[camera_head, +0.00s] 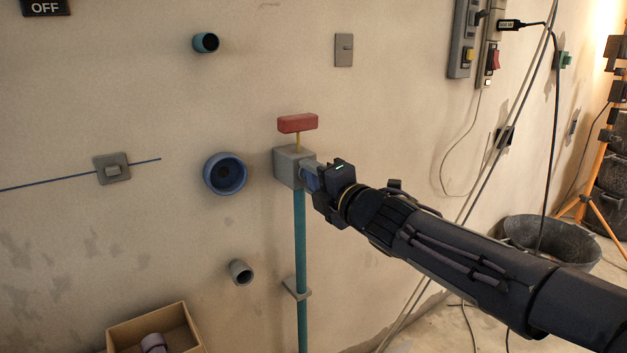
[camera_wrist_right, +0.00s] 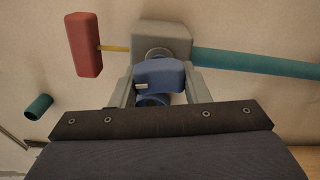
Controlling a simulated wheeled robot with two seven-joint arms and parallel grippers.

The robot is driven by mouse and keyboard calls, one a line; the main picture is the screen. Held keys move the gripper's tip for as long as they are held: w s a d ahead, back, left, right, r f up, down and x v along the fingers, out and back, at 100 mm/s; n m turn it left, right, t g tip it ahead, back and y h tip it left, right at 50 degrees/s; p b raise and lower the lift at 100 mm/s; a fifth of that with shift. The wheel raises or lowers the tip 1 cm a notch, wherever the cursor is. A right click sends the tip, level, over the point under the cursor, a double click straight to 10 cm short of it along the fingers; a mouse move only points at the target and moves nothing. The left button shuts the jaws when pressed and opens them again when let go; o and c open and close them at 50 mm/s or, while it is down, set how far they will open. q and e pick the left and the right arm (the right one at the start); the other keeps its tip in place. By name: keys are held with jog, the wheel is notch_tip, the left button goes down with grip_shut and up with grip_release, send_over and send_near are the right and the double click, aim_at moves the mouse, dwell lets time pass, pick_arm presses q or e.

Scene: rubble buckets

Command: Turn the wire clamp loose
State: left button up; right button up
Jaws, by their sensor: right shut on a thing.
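A grey box (camera_head: 288,165) is mounted on the wall at the top of a teal pipe (camera_head: 301,235). A yellow rod rises from it to a red block (camera_head: 297,123). My right gripper (camera_head: 312,179) reaches the box's right front side. In the right wrist view, its fingers (camera_wrist_right: 160,88) are shut on a blue knob (camera_wrist_right: 158,74) in front of the grey box (camera_wrist_right: 162,38). A small grey plate (camera_head: 105,163) with a raised middle, which looks like a wire clamp, sits on the wall at left. A thin blue wire (camera_head: 50,182) runs through it. My left gripper is out of view.
A blue round socket (camera_head: 212,184) and teal and grey pipe stubs stick out of the wall. A cardboard box (camera_head: 188,325) stands at the lower left. Cables hang at right, near a dark bucket (camera_head: 520,232) and an orange tripod (camera_head: 596,165). The wall between plate and socket is clear.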

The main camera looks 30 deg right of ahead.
aim_at(316, 180)
jog(key=o, duration=1)
jog(key=s+p, duration=0.1)
jog(key=s, duration=0.1)
jog(key=s+p, duration=0.1)
jog(key=s, duration=0.4)
jog(key=shift+d+r+p, duration=0.1)
jog(key=shift+d+p, duration=0.15)
jog(key=shift+p, duration=0.15)
jog(key=shift+s, duration=0.4)
